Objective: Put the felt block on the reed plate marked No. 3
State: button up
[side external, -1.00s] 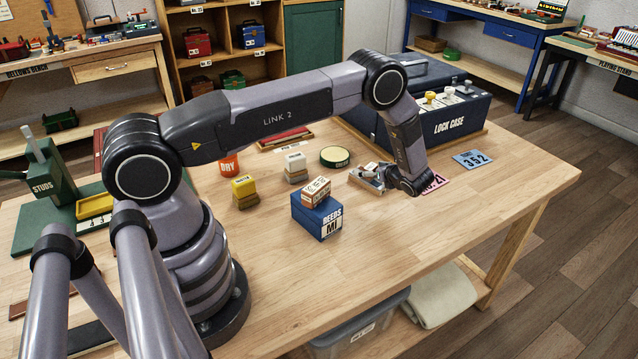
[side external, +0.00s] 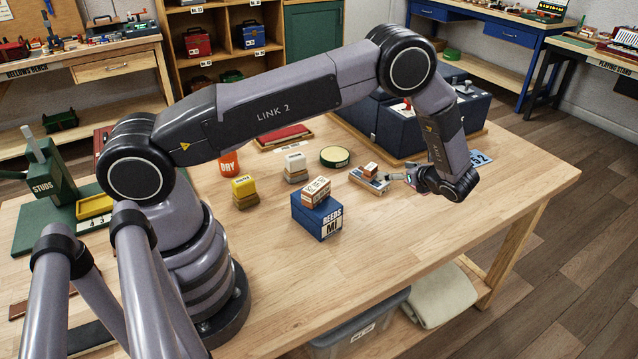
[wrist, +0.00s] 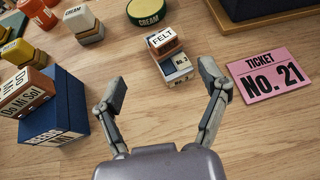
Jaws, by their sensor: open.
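In the side view my gripper (side external: 411,178) is just right of the plate.
A pink ticket No. 21 (wrist: 266,74) lies right of the plate. A blue REEDS box (side external: 317,216) with a small box (side external: 316,188) on it stands left. A round CREAM tin (side external: 335,156) and the lock case (side external: 420,125) are behind. The front right table is clear.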

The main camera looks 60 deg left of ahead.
jog(key=s+a+r+n+h, duration=0.1)
jog(key=s+r+n+h, duration=0.35)
jog(key=r, duration=0.75)
jog(key=s+r+n+h, duration=0.2)
jog(key=s+r+n, duration=0.3)
jog(key=s+r, duration=0.5)
jog(key=s+d+r+n+t+h, duration=0.2)
jog(key=s+r+n+h, duration=0.1)
jog(key=s, duration=0.7)
jog(key=s+d+r+n+t+h, duration=0.2)
jog(key=s+r+n, duration=0.4)
jog(key=s, duration=0.4)
jog(key=shift+d+r+t+h, duration=0.25)
jog(key=shift+d+t+h, duration=0.15)
jog(key=shift+h, duration=0.15)
